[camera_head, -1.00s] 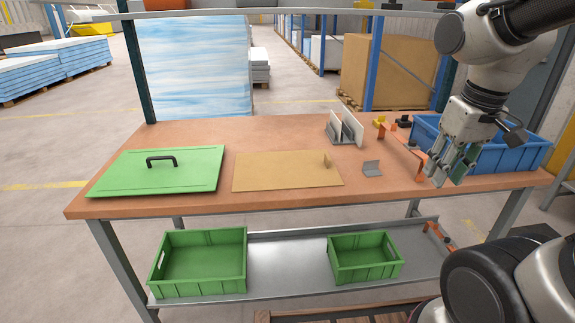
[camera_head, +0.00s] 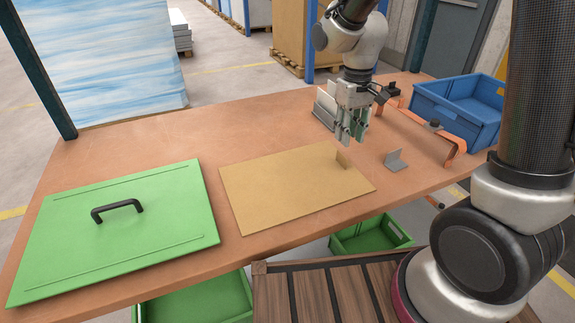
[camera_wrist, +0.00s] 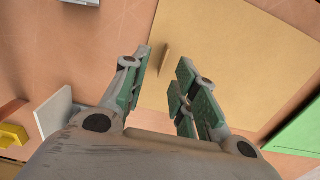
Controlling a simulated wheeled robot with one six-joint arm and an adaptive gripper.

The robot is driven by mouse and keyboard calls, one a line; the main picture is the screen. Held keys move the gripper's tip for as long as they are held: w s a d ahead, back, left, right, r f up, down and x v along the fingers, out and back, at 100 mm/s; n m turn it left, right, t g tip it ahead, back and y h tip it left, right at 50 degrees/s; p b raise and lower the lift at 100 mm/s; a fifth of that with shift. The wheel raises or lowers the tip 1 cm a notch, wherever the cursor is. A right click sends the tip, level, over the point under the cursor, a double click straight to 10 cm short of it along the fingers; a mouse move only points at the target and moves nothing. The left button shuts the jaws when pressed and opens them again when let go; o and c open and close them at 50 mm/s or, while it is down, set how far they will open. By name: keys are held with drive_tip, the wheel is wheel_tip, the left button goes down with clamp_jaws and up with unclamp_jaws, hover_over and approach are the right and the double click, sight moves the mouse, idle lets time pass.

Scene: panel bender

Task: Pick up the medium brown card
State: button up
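The medium brown card (camera_head: 275,195) is a flat tan sheet lying on the table, with a small upright tab (camera_head: 342,160) near its right edge. In the wrist view the card (camera_wrist: 245,55) fills the upper right, and its tab (camera_wrist: 164,60) shows between my fingertips. My gripper (camera_head: 350,140) is open and empty, pointing down over the card's right end. In the wrist view my gripper (camera_wrist: 165,70) shows its green finger pads apart. The tab looks below the fingertips, not touched; the exact height gap is hard to tell.
A green panel (camera_head: 120,230) with a black handle lies left of the card. A grey angle bracket (camera_head: 394,160), an orange bracket (camera_head: 430,140) and a blue bin (camera_head: 462,108) stand to the right. Grey upright plates (camera_head: 326,105) stand behind my gripper. Bare tabletop lies behind the card.

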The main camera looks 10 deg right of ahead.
sight(342, 155)
drive_tip(key=f, duration=0.5)
drive_tip(key=a+f, duration=0.1)
drive_tip(key=f, duration=0.1)
drive_tip(key=shift+w+f, duration=0.15)
drive_tip(key=shift+f, duration=0.2)
clamp_jaws()
